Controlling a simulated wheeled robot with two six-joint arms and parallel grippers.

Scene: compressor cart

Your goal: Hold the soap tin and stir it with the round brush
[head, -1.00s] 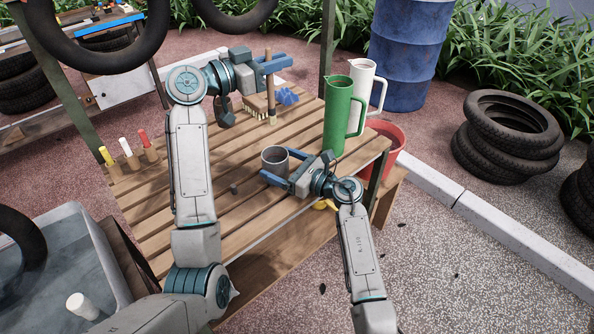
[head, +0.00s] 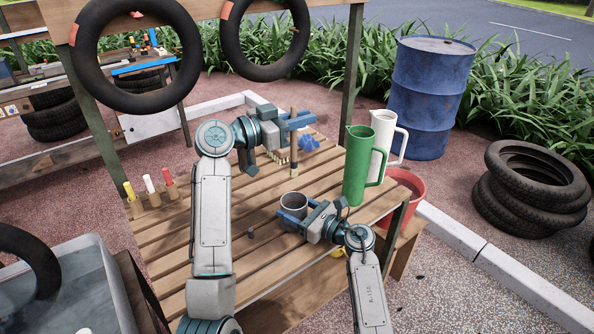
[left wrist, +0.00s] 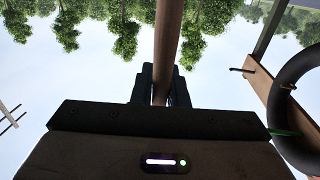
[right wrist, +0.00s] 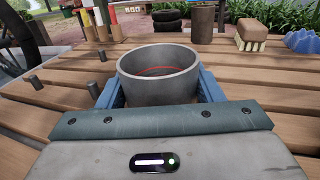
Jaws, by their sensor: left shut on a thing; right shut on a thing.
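The soap tin (head: 294,201) is a grey open-topped cylinder standing upright on the slatted table. My right gripper (head: 292,213) is shut on it, with a blue finger on each side. In the right wrist view the tin (right wrist: 158,88) shows its open mouth and a thin reddish ring inside. The round brush (head: 294,157) has a brown wooden handle and is held upright. My left gripper (head: 298,122) is shut on the handle, which also shows in the left wrist view (left wrist: 168,45). The brush is behind the tin and apart from it.
A block brush (head: 280,156) and a blue wavy object (head: 312,142) lie behind the round brush. A green jug (head: 358,170) and a white jug (head: 384,135) stand right of the tin. Coloured markers (head: 149,184) stand in a holder at left. The table's front left is mostly clear.

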